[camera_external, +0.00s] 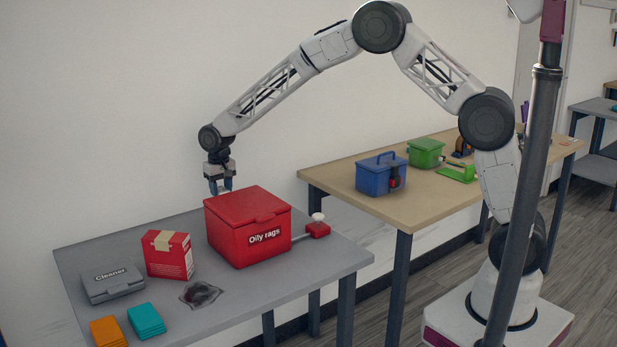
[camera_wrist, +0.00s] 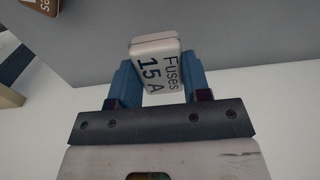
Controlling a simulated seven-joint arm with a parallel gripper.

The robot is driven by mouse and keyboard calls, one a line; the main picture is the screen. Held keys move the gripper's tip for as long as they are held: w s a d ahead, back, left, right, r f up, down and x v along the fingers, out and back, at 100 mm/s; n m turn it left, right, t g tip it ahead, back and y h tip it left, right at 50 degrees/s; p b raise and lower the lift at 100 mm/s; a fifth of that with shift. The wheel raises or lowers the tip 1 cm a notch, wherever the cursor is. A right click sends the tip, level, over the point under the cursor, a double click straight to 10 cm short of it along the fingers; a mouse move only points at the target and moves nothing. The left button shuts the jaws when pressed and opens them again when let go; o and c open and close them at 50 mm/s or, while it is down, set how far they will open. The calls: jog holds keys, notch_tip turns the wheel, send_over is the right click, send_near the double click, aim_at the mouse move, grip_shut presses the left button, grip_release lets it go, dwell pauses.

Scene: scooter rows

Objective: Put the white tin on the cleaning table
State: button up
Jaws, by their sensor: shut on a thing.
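My gripper (camera_wrist: 155,82) is shut on a small white tin (camera_wrist: 156,63) labelled "Fuses 15 A", held between its blue fingers. In the external view my gripper (camera_external: 220,188) points down behind and above the red "Oily rags" box (camera_external: 235,240), near the wall. The tin cannot be made out there. The grey cleaning table (camera_external: 240,312) carries that box, a grey "Cleaner" box (camera_external: 112,284), and a red carton (camera_external: 168,255).
Orange (camera_external: 108,331) and teal (camera_external: 146,321) cloth stacks and a dark rag (camera_external: 200,294) lie at the grey table's front. A red lever with a white knob (camera_external: 318,217) sticks out right of the red box. A wooden table (camera_external: 420,205) holds blue (camera_external: 380,173) and green (camera_external: 425,152) boxes.

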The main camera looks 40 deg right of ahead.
aim_at(234, 187)
jog(key=shift+f, duration=1.9)
jog(key=shift+f, duration=1.9)
jog(key=shift+f, duration=0.15)
jog(key=o, duration=0.9)
jog(key=shift+r, duration=0.2)
notch_tip(234, 187, up, 12)
